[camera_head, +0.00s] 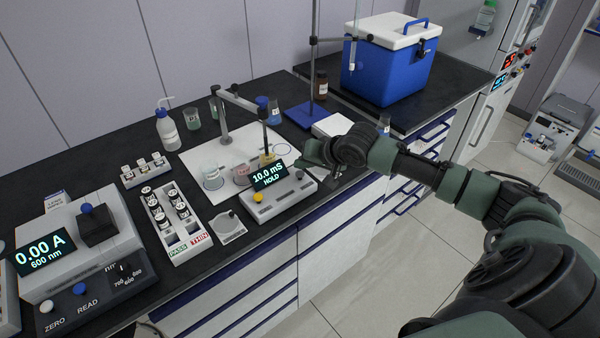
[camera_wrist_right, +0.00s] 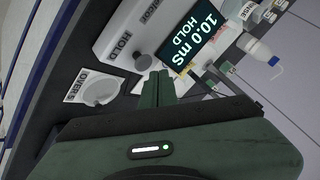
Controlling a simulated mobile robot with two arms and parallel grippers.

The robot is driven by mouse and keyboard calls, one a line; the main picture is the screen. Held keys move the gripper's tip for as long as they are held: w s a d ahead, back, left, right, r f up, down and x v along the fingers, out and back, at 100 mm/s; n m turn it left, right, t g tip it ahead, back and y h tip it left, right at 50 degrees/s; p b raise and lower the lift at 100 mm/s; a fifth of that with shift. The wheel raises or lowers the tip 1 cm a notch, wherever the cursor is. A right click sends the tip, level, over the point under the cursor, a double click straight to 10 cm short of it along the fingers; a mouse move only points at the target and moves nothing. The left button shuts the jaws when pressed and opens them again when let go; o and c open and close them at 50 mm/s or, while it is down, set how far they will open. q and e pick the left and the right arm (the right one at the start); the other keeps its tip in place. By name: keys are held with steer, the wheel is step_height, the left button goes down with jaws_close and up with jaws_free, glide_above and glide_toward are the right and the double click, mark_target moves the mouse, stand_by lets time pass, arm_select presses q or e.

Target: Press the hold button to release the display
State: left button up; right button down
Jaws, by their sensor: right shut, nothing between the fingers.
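The meter (camera_head: 284,199) is a light grey box on the dark bench. Its tilted black display (camera_head: 268,175) reads "10.0 mS HOLD" and also shows, turned over, in the right wrist view (camera_wrist_right: 188,38). A grey round button (camera_wrist_right: 142,62) sits beside the printed word HOLD on the meter's casing. A yellow button (camera_head: 258,197) is on the meter's left part in the head view. My right gripper (camera_head: 306,156) is shut and empty, just above the meter's right end. In the right wrist view its fingertips (camera_wrist_right: 159,75) appear close beside the grey button; I cannot tell whether they touch.
A white mat (camera_head: 205,158) with beakers and a stand arm lies behind the meter. A small plate with a round dish (camera_head: 229,226) and a vial rack (camera_head: 193,241) are to its left. A blue cooler (camera_head: 385,75) stands back right.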

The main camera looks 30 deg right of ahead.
mark_target(303, 174)
steer(key=shift+f, duration=0.15)
steer(key=shift+f, duration=0.25)
steer(key=shift+s+f, duration=0.1)
steer(key=shift+f, duration=0.9)
stand_by(1.3)
steer(key=shift+r, duration=0.1)
steer(key=shift+r+p, duration=1.25)
steer(key=shift+p, duration=0.2)
step_height(303, 174, up, 5)
steer(key=p, duration=0.6)
steer(key=shift+r, duration=0.1)
